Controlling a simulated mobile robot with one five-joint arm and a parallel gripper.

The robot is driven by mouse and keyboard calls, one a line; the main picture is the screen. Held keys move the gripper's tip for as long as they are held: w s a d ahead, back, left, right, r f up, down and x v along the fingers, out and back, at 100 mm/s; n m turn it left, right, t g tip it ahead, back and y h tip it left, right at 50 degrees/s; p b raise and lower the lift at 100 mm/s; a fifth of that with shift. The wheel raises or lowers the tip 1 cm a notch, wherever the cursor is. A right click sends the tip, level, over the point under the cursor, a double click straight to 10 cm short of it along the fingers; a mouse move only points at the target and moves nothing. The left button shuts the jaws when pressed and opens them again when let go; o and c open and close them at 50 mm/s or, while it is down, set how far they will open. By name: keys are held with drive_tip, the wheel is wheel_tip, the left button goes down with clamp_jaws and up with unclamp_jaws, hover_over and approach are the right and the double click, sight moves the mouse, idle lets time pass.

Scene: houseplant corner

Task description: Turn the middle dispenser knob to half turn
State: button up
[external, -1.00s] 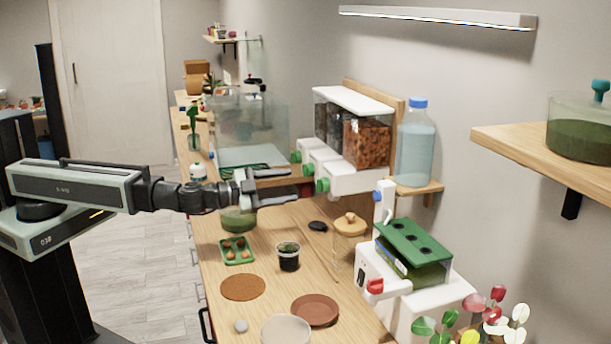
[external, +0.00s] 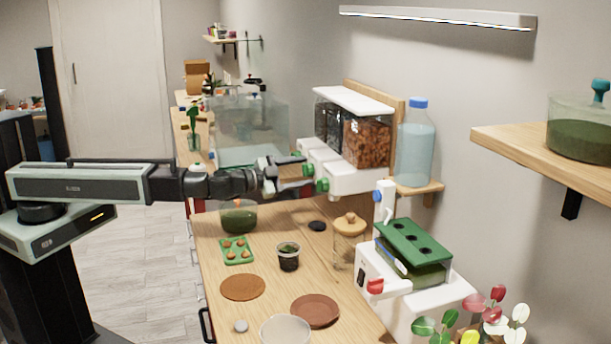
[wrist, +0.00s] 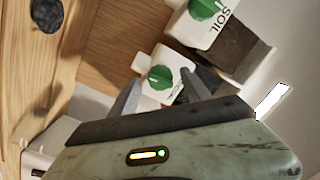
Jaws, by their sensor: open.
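The dispenser (external: 352,180) on the wall has white spouts with green knobs. The middle knob (external: 308,170) is partly hidden by my gripper (external: 294,172) in the external view. In the wrist view a green knob (wrist: 160,77) on a white spout sits between my two fingertips (wrist: 161,80), which are open and spread to either side of it. I cannot tell whether they touch it. Another green knob (wrist: 204,8), on a spout marked SOIL, is at the top of the wrist view. The nearest knob (external: 322,185) is clear of my gripper in the external view.
Below are a wooden counter (external: 270,316) with a green tray (external: 237,251), a dark cup (external: 288,257) and a jar with a wooden lid (external: 349,241). A blue-capped bottle (external: 416,145) stands right of the dispenser. A glass tank (external: 250,125) is behind my gripper.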

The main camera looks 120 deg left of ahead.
clamp_jaws()
drive_tip(key=shift+m, duration=0.9)
unclamp_jaws()
drive_tip(key=shift+d, duration=0.1)
drive_tip(key=v, duration=0.7)
drive_tip(key=shift+s+d+b, duration=0.2)
drive_tip(key=shift+d+b, duration=0.05)
drive_tip(key=shift+b, duration=0.05)
drive_tip(key=shift+f, duration=0.1)
